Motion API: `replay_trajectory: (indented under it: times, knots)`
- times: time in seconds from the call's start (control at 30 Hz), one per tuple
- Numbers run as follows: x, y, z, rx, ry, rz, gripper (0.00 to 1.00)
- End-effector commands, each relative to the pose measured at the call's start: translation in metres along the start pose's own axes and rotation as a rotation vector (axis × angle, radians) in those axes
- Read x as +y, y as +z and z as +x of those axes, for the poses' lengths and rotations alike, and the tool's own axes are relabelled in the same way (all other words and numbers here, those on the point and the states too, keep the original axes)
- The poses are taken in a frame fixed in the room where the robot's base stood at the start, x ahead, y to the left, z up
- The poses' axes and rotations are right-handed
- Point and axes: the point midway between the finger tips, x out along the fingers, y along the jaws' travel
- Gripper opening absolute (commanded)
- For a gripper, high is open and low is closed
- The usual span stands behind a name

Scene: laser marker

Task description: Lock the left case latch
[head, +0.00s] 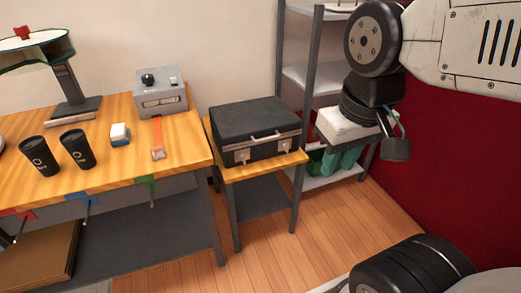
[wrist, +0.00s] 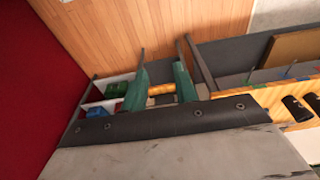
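A black case (head: 255,122) with its lid down stands on a small wooden table (head: 268,168). Its front has a light handle (head: 265,136) and two light metal latches, the left latch (head: 242,156) and the right latch (head: 285,146). They are too small to tell whether they are locked. My gripper (head: 341,168) hangs to the right of the case, apart from it, in front of the shelf. In the wrist view my gripper (wrist: 161,68) shows two teal fingers spread apart with nothing between them. I cannot make out the case there.
A metal shelf (head: 310,75) with bins stands behind my gripper. A long workbench (head: 185,140) at left holds two black cups (head: 76,148), a grey box (head: 160,91) and small items. A red wall (head: 460,150) is at right. The wooden floor (head: 330,220) in front is clear.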

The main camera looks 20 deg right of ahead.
Motion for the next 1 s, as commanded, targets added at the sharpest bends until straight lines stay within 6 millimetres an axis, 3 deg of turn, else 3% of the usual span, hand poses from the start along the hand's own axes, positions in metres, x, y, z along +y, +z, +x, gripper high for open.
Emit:
replay_trajectory:
  times: [0.13, 0.27, 0.4, 0.6, 0.8, 1.0]
  knots:
    - [-0.003, -0.055, 0.018, 0.08, -0.006, -0.005, 0.29]
    - [-0.006, -0.126, 0.046, 0.203, -0.013, -0.004, 0.29]
    - [-0.01, -0.199, 0.083, 0.344, -0.019, 0.0, 0.29]
    - [-0.016, -0.288, 0.145, 0.546, -0.024, 0.005, 0.29]
    - [-0.022, -0.353, 0.216, 0.749, -0.026, 0.01, 0.29]
    - [-0.026, -0.387, 0.291, 0.952, -0.021, 0.015, 0.29]
